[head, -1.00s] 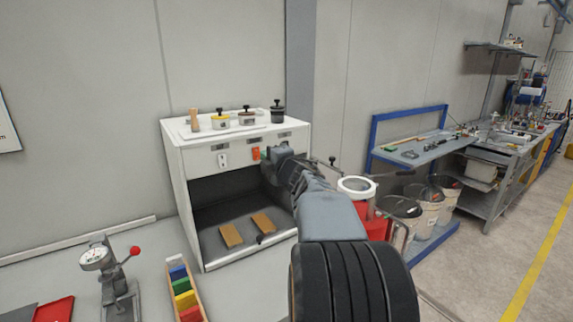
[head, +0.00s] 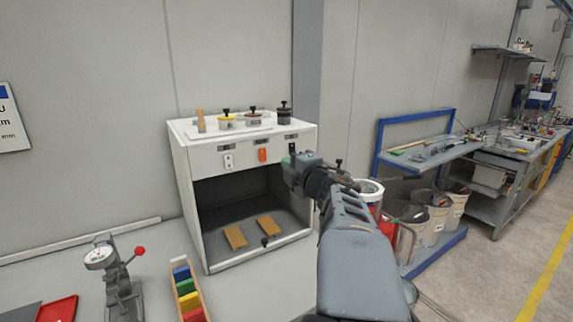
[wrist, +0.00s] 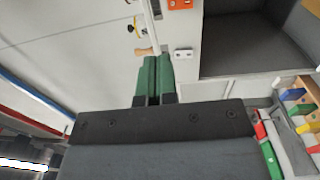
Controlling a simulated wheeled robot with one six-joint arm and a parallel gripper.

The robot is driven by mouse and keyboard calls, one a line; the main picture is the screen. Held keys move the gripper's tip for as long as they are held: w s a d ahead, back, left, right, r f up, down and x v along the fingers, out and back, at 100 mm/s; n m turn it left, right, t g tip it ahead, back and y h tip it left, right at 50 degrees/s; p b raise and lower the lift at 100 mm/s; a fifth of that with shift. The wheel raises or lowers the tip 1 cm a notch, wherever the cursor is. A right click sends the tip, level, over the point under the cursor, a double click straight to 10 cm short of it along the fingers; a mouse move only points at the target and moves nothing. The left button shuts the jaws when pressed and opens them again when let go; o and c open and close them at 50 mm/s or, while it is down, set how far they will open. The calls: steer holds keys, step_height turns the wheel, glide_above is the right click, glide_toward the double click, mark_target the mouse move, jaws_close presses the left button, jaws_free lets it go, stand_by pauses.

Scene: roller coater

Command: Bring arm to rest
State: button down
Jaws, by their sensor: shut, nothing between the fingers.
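My gripper (head: 291,154) is in front of the right side of the white open-fronted cabinet (head: 182,190) in the head view. In the wrist view its green fingers (wrist: 153,78) lie together, shut, with nothing between them. My arm reaches up from the lower right of the head view. The gripper appears apart from the cabinet, though its exact distance is hard to tell.
Two wooden blocks (head: 235,237) lie inside the cabinet, and lidded pots (head: 227,122) stand on top. A dial press (head: 104,262) and a box of coloured blocks (head: 186,287) stand at front left. Buckets (head: 433,212) and a blue-framed bench (head: 415,160) are at right.

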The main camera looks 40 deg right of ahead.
steer(key=s+d+f+m+g+h, duration=0.5)
steer(key=d+f+m+g+h, duration=0.25)
steer(key=m, duration=0.55)
steer(key=s+a+f+m+g+y, duration=0.25)
steer(key=a+f+m+g, duration=0.2)
steer(key=a+f, duration=0.3)
steer(key=s+a+f+y, duration=0.2)
steer(key=a+f, duration=0.1)
steer(key=a, duration=0.5)
steer(key=s+a+f+g+y, duration=0.1)
steer(key=a+f+y, duration=0.1)
steer(key=a, duration=0.6)
steer(key=s+a+f+g+y, duration=0.1)
steer(key=s+a+f+y, duration=0.1)
steer(key=a, duration=0.6)
steer(key=shift+s+a+f+n+y, duration=0.25)
steer(key=shift+s+f+n+y, duration=0.15)
steer(key=shift+f+y, duration=0.3)
steer(key=shift+f, duration=0.1)
